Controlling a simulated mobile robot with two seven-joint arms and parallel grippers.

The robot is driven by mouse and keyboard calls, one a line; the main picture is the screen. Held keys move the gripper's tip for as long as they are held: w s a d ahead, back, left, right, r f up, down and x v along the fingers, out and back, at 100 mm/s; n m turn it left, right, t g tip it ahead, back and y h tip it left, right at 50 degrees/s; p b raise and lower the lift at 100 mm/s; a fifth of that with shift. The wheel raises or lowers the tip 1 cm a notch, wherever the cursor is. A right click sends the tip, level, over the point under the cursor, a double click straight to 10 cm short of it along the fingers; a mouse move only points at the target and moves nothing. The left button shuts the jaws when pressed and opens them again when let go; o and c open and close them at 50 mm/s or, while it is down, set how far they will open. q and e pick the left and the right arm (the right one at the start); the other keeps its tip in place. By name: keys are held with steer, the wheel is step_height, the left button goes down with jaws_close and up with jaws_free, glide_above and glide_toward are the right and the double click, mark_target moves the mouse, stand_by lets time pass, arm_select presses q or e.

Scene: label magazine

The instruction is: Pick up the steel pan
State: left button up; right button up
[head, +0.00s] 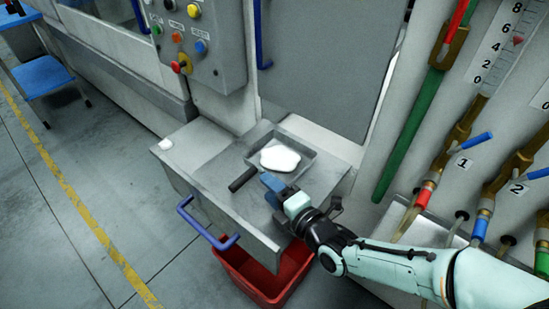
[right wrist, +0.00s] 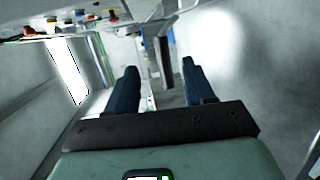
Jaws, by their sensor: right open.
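The steel pan (head: 306,166) is a shallow square grey tray with a white mass (head: 280,158) in it. It sits on the grey metal shelf (head: 205,145). Its dark handle (head: 243,179) points toward the front left. My right gripper (head: 270,184) is at the pan's front edge, just right of the handle, with its bluish fingers apart. In the right wrist view the two fingers (right wrist: 160,78) stand open, with a dark upright bar (right wrist: 167,65), apparently the handle, beyond and between them. I cannot tell whether anything touches. My left gripper is not in view.
A red bin (head: 270,287) stands on the floor under the shelf. A blue pull handle (head: 205,225) sticks out from the shelf's front. A button panel (head: 190,40) is above. Pipes and valves (head: 470,160) line the right. A small white object (head: 166,144) lies at the shelf's left corner.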

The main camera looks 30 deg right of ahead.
mark_target(253, 174)
steer(key=x, duration=0.3)
steer(key=shift+w+f, duration=0.25)
steer(key=shift+w, duration=0.1)
steer(key=b+x, duration=0.1)
steer(key=x, duration=0.4)
steer(key=shift+w+a+f, duration=0.1)
steer(key=shift+w+a, duration=0.05)
steer(key=shift+w, duration=0.15)
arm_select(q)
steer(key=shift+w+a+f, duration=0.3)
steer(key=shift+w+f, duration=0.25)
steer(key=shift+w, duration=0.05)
arm_select(e)
jaws_close()
